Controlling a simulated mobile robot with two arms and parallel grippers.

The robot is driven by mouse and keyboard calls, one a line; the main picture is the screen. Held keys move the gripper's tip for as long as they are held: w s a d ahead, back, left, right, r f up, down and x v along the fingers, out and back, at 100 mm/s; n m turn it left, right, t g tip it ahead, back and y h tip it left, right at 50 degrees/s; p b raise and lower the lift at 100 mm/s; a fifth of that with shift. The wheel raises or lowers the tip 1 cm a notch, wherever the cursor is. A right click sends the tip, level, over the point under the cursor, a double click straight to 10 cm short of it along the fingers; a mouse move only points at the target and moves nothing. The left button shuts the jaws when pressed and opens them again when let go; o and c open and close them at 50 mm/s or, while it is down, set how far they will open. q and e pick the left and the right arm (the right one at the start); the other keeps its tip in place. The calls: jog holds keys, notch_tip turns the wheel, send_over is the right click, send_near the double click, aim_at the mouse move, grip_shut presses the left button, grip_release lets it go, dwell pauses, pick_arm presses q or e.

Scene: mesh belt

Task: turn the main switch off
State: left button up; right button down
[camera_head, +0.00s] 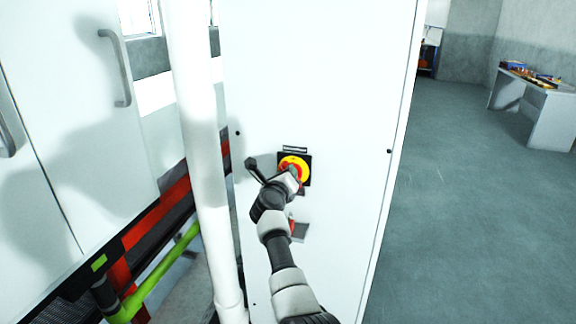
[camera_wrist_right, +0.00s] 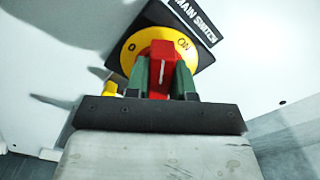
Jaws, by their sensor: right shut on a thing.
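The main switch is a red knob (camera_wrist_right: 162,66) on a yellow disc (camera_head: 292,163) with a black square backplate (camera_head: 308,172), mounted on the white cabinet front. In the right wrist view, the label plate (camera_wrist_right: 192,20) reads "MAIN SWITCH", and the disc carries "ON" at the upper right and "O" at the left. My right gripper (camera_wrist_right: 162,80) is shut on the red knob, with one green finger on each side of it. The knob stands about upright in that view. My arm hides part of the switch in the head view. My left gripper is not in view.
A white post (camera_head: 197,130) stands close left of the cabinet (camera_head: 330,90). Left of it are white doors with a handle (camera_head: 123,68) and a green pipe (camera_head: 160,275). Open floor lies right, with a table (camera_head: 550,115) beyond.

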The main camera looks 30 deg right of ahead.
jog(key=n+p, duration=0.4)
jog(key=n, duration=0.1)
jog(key=shift+w+a+f+n, duration=0.1)
jog(key=shift+w+a+n, duration=0.05)
jog(key=shift+n, duration=0.15)
jog(key=n+p, duration=0.2)
jog(key=n, duration=0.1)
jog(key=shift+f, duration=0.25)
jog(key=shift+f+n+p, duration=0.2)
jog(key=shift+n+p, duration=0.35)
jog(key=shift+n, duration=0.45)
jog(key=c, duration=1)
grip_release()
jog(key=shift+o, duration=0.2)
jog(key=shift+a, duration=0.1)
